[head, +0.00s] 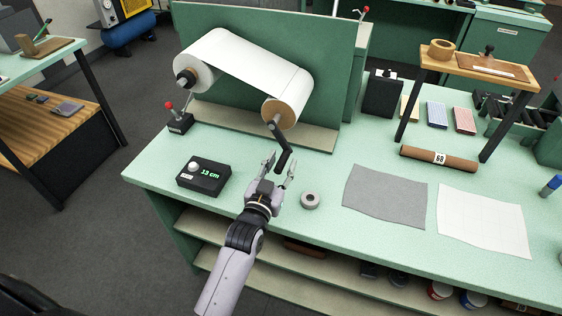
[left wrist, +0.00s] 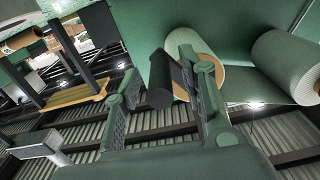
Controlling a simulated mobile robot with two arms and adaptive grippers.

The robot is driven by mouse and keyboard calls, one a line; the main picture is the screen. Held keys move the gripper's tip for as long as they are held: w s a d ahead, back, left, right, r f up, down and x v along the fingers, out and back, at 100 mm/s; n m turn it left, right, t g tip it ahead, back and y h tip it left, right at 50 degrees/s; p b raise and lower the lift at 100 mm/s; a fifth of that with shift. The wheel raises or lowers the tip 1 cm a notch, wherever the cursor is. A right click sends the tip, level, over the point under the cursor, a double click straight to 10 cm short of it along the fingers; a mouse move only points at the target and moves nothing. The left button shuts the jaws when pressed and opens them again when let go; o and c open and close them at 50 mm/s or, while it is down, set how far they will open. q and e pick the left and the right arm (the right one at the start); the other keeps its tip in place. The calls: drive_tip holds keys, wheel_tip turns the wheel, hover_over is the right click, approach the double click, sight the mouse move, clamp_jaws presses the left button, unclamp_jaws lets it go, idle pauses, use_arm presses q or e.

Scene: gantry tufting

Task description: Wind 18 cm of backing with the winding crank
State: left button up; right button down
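The winding crank (head: 279,138) hangs from the front roller end, its dark grip (head: 284,160) pointing down. White backing (head: 255,66) spans the rear roll (head: 208,62) and the front roll (head: 290,95). My left gripper (head: 279,168) is open at the grip's lower end. In the left wrist view its fingers (left wrist: 162,98) stand apart, with the dark grip (left wrist: 166,80) between or just beyond them; contact cannot be told. The length counter (head: 203,176) has a green display that appears to read 13 cm. My right gripper is not in view.
A red-knobbed lever (head: 178,120) stands left of the rolls. Grey (head: 386,195) and white (head: 484,221) sheets and a brown roll (head: 439,159) lie to the right. A wooden riser (head: 478,68) stands behind them.

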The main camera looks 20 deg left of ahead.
use_arm(q)
drive_tip(key=shift+w, duration=0.15)
clamp_jaws()
idle(0.4)
idle(0.5)
